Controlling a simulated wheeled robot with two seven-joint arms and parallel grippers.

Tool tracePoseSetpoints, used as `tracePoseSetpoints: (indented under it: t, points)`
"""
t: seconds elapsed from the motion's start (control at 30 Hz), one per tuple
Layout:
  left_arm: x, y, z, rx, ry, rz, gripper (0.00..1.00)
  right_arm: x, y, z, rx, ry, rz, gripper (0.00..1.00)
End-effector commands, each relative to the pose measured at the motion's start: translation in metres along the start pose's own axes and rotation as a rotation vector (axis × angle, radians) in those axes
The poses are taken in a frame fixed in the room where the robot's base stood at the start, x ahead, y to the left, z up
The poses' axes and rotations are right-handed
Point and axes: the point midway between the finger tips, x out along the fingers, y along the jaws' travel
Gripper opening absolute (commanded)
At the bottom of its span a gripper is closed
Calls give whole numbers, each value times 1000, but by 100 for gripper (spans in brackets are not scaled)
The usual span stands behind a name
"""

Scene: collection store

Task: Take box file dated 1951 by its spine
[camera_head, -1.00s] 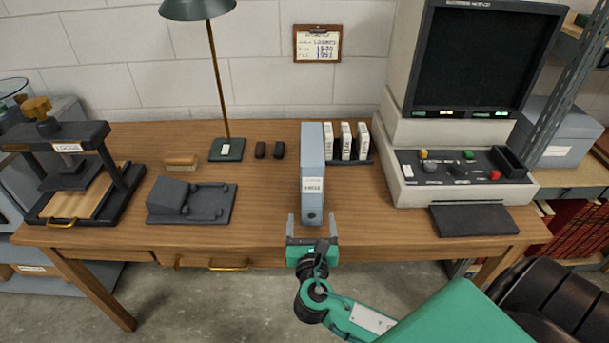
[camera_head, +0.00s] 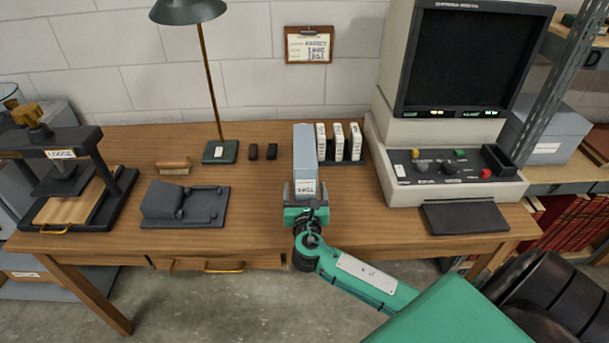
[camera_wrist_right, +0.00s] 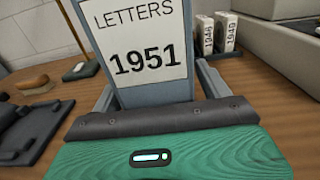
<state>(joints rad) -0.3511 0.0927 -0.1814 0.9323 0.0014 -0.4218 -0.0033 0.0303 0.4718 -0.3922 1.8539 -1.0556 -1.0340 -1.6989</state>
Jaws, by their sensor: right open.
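The grey-blue box file (camera_head: 306,150) stands upright on the wooden desk, spine towards me. In the right wrist view its white label (camera_wrist_right: 140,45) reads LETTERS 1951. My right gripper (camera_head: 304,192) is at the spine, with its two fingers (camera_wrist_right: 158,95) open, one on each side of the file. The lower spine is hidden behind the gripper, and I cannot tell whether the fingers touch the file. My left gripper is not in view.
Several small white boxes (camera_head: 339,142) stand in a dark rack just right of the file. A reader machine (camera_head: 450,165) is further right. A lamp base (camera_head: 221,152), brush (camera_head: 174,166), dark device (camera_head: 184,205) and press (camera_head: 70,180) are left.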

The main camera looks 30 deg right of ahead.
Motion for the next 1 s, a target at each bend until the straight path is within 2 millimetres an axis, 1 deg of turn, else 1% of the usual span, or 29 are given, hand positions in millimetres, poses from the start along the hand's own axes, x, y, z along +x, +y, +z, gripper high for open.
tracePoseSetpoints:
  t: [0.1,0.17,0.2,0.27,0.3,0.37,0.4,0.43,0.77,0.87,0.97,1.0]
  points:
    - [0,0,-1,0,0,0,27,0,0,0,0,0,0,78]
    - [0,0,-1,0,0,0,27,0,0,0,0,0,0,66]
    - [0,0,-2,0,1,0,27,0,0,0,0,0,0,59]
    - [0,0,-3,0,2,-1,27,-1,0,0,0,0,0,47]
    - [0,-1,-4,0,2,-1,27,-1,0,0,0,0,0,39]
    - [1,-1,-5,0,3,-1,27,-1,0,0,0,0,0,27]
    - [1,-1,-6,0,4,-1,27,-1,0,0,0,0,0,19]
    - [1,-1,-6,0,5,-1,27,-1,0,0,0,0,0,13]
    - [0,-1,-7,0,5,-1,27,0,0,5,1,-3,0,13]
    - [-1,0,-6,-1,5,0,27,0,0,12,3,-5,-1,13]
    - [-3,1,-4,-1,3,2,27,0,0,25,4,-5,0,13]
    - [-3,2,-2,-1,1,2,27,0,0,32,4,-6,1,13]
